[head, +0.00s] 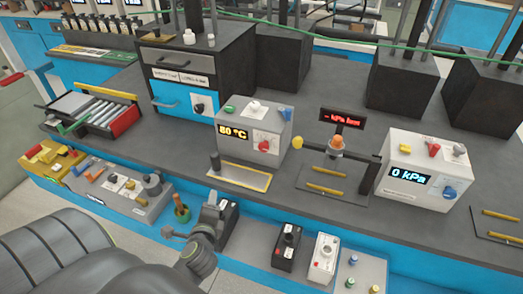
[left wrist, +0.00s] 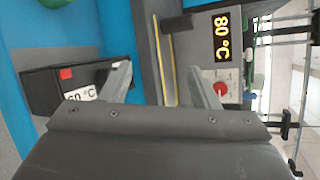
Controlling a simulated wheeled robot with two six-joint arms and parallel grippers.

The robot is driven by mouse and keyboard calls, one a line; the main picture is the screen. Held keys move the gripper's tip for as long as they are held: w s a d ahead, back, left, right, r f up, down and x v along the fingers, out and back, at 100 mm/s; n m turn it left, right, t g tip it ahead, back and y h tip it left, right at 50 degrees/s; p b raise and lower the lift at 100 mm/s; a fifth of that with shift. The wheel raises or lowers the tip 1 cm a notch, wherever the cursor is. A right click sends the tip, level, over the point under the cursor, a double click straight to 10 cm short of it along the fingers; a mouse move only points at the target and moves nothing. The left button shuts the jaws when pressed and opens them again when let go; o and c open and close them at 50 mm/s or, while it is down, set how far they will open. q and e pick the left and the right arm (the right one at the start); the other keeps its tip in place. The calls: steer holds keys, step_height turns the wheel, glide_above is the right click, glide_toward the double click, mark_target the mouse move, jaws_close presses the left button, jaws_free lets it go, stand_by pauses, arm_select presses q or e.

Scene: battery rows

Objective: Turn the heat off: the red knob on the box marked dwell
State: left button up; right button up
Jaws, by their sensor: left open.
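A grey box (head: 252,130) with a yellow "80 °C" display stands mid-bench in the head view. Its front carries a red knob (head: 264,145), which also shows in the left wrist view (left wrist: 220,89), beside the right finger. I cannot read the word dwell on any box. My left gripper (head: 211,208) is low at the bench's front edge, in front of that box and apart from it. In the left wrist view the two fingers (left wrist: 162,88) are spread with nothing between them. My right gripper is not in view.
A black box with a "60 °C" label (left wrist: 80,93) and a red patch lies near the left finger. A yellow-edged tray (head: 238,177) sits before the grey box. A white "0 kPa" box (head: 418,172) stands right. Small switch boxes (head: 321,258) line the front ledge.

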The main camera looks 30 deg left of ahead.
arm_select(q)
steer(key=w+d+r+m+t+h, duration=0.1)
steer(key=w+d+r+m+t, duration=0.2)
steer(key=m, duration=0.6)
steer(key=m+t+h+p, duration=0.1)
steer(key=m+t+h, duration=0.25)
steer(key=m, duration=0.65)
glide_toward(263, 149)
steer(key=x, duration=0.8)
steer(key=shift+w+a+n+g, duration=0.15)
steer(key=shift+w+n+g, duration=0.15)
steer(key=shift+w, duration=0.2)
steer(key=shift+c, duration=0.4)
steer(key=c, duration=0.9)
